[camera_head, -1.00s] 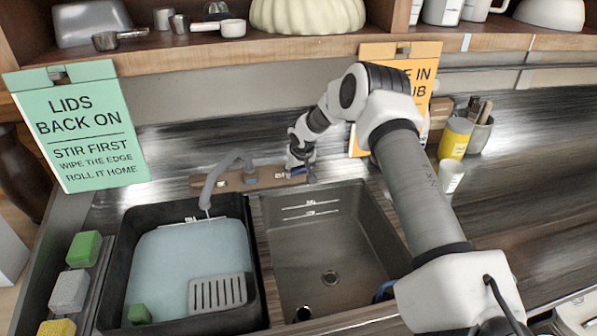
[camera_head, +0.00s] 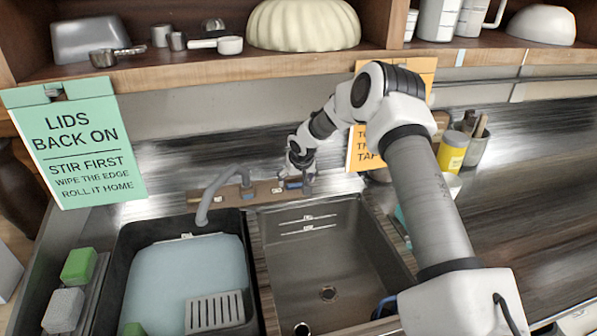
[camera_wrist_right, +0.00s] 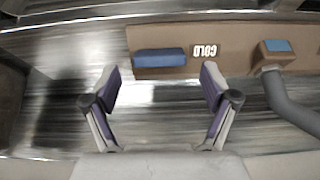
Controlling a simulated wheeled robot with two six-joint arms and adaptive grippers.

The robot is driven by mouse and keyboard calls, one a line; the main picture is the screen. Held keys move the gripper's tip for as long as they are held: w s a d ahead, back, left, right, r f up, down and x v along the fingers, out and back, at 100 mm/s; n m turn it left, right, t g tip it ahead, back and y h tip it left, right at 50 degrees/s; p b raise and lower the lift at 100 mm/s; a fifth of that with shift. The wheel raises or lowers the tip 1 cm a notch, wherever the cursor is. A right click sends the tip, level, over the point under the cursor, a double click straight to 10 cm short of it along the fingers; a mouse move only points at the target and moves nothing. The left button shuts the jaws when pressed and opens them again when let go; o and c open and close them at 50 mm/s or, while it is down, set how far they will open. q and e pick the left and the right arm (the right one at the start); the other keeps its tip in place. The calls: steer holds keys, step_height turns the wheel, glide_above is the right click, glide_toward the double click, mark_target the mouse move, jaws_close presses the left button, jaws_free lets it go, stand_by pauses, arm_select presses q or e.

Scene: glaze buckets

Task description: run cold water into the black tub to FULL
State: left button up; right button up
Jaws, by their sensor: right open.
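The black tub (camera_head: 118,290) stands at the left, holding pale blue water (camera_head: 180,275) close to a small white mark (camera_head: 187,237) on its far wall, too small to read. The grey spout (camera_head: 203,208) hangs over the tub's far edge; I see no stream below it now. The blue cold tap handle (camera_head: 294,184) also shows in the right wrist view (camera_wrist_right: 160,58), lying lengthwise beside a COLD label (camera_wrist_right: 205,51). My right gripper (camera_wrist_right: 160,90) is open and empty, its fingertips apart from the handle. It is small and partly hidden in the head view (camera_head: 301,160). My left gripper is not in view.
An empty metal sink (camera_head: 330,255) lies right of the tub. A grey slotted piece (camera_head: 213,312) is at the tub's near side. Sponges (camera_head: 78,266) lie on the left. An orange sign (camera_head: 362,150) hangs behind my right arm, beneath a shelf (camera_head: 200,75).

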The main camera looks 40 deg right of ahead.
steer(key=v, duration=0.8)
steer(key=shift+s+r, duration=0.15)
steer(key=shift+r, duration=0.15)
steer(key=shift+a, duration=0.1)
